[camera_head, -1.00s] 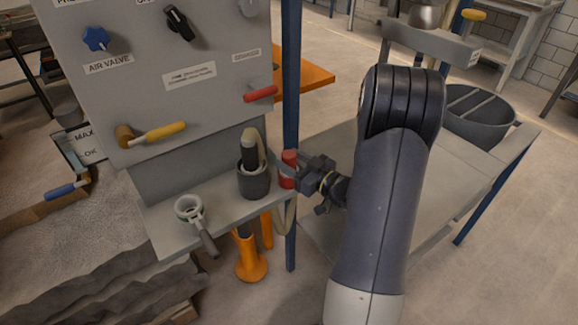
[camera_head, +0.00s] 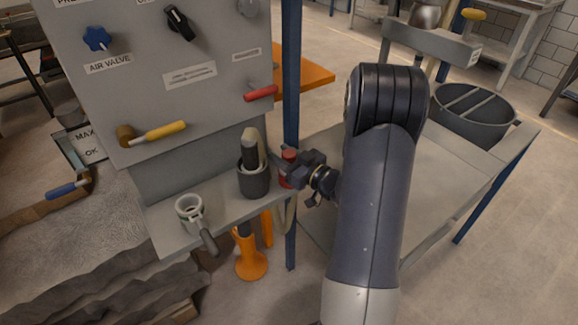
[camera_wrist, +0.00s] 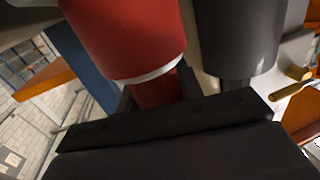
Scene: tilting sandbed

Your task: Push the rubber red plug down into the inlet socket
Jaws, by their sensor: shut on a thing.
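The red plug (camera_head: 289,154) stands upright at the right end of the grey shelf, beside the blue post. My gripper (camera_head: 282,167) reaches it from the right and is shut on it. In the wrist view, which looks upside down, the narrower red plug (camera_wrist: 155,92) sits between my dark fingers. A wider red cylinder with a pale rim (camera_wrist: 125,35) adjoins it; its red body also shows below my fingers in the head view (camera_head: 285,183). This may be the inlet socket. How deep the plug sits is hidden by my fingers.
A dark grey cup (camera_head: 254,182) with a grey handle in it stands close left of the plug. A ring-shaped tool (camera_head: 190,208) lies on the shelf (camera_head: 160,222). The blue post (camera_head: 291,80) rises just behind. A red-handled lever (camera_head: 261,93) is above.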

